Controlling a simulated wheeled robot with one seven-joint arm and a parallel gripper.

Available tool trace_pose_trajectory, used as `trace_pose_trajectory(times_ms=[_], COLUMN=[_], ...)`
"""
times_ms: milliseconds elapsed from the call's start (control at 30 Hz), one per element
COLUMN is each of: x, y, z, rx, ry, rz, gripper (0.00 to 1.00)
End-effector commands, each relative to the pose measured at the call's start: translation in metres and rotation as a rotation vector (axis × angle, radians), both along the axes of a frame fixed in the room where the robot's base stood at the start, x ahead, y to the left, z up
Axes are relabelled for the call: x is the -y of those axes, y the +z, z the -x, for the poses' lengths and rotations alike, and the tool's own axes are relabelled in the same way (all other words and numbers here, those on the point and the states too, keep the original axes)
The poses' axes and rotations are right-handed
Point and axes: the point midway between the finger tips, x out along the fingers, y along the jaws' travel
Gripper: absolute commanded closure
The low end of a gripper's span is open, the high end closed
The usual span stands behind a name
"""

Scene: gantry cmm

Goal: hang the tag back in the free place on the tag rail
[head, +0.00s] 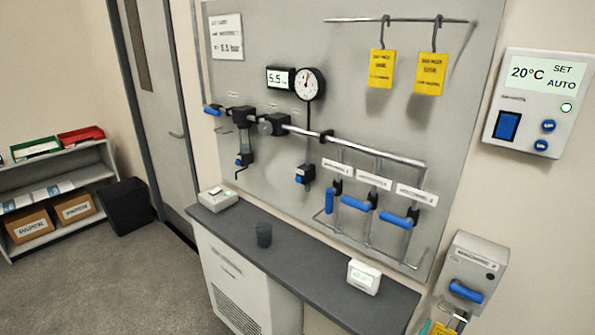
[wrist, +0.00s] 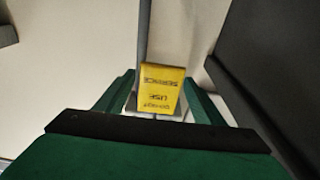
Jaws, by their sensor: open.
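A yellow tag (wrist: 160,90) with upside-down black lettering, including "SERVICE", lies between the fingers of my gripper (wrist: 160,96) in the wrist view. The green fingers are open, one on each side of it; I cannot tell whether either touches it. In the head view, a yellow tag (head: 443,328) shows at the bottom edge, below a grey switch box (head: 478,262), with a green finger beside it. The tag rail (head: 350,20) is a thin bar high on the grey panel. Two yellow tags (head: 382,68) (head: 431,74) hang from its hooks; its left part is bare.
The grey panel (head: 240,90) carries a gauge (head: 310,83), pipes and several blue-handled valves. A dark counter (head: 310,272) below holds a cup (head: 264,234) and small white boxes. A thermostat (head: 534,104) is on the right wall. Floor (head: 130,270) is clear at left.

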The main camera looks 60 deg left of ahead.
Motion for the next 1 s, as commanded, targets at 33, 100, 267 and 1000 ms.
trace_pose_trajectory(times_ms=[33,100,267,1000], x=[0.000,0.000,0.000,-0.001], y=[0.000,0.000,0.000,0.016], z=[-0.001,-0.001,0.000,0.000], rx=[0.000,0.000,0.000,0.000], ry=[0.000,-0.001,-0.001,-0.001], rz=[0.000,0.000,0.000,-0.002], gripper=[0.38,0.38,0.45,0.68])
